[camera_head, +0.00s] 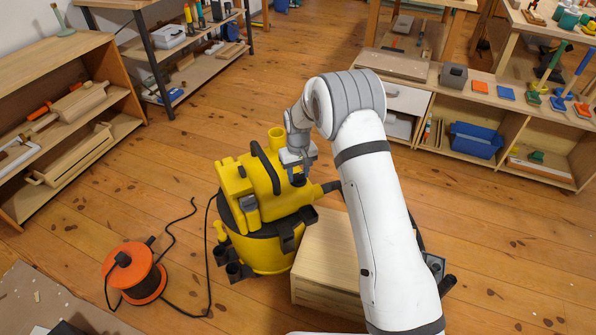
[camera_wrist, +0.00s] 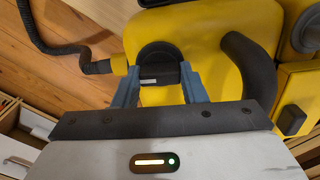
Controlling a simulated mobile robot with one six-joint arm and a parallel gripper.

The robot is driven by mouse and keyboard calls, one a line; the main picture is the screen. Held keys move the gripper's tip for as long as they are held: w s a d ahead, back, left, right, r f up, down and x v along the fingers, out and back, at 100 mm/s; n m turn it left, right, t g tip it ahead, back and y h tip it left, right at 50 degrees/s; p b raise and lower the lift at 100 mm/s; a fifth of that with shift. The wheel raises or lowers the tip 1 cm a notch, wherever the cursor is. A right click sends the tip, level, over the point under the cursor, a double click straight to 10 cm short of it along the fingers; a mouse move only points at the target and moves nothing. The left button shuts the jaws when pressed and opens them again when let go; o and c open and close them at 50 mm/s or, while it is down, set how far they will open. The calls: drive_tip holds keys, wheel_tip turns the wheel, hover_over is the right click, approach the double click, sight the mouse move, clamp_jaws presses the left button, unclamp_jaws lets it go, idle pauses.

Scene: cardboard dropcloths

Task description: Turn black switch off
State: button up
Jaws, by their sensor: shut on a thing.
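A yellow vacuum cleaner (camera_head: 262,185) with a black lower band stands on the wooden floor. It also fills the top of the wrist view (camera_wrist: 205,35). The black switch (camera_wrist: 158,60) is a round dark knob with a bar across it, set in the yellow housing. My gripper (camera_wrist: 160,84) has its two blue-grey fingers on either side of the bar, closed on it. In the head view my gripper (camera_head: 298,174) reaches down onto the top of the vacuum, and largely hides the switch there.
A curved black handle (camera_wrist: 250,65) rises right of the switch in the wrist view. A black hose (camera_wrist: 50,40) runs at left. A wooden box (camera_head: 330,260) stands beside the vacuum under my arm. An orange cable reel (camera_head: 130,270) lies at left. Shelves (camera_head: 60,110) stand along the left.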

sight(298, 174)
drive_tip(key=shift+n, duration=0.6)
drive_tip(key=o, duration=1)
wheel_tip(298, 174, up, 7)
drive_tip(key=shift+r+p, duration=0.1)
drive_tip(key=shift+p, duration=0.8)
drive_tip(key=shift+r, duration=0.35)
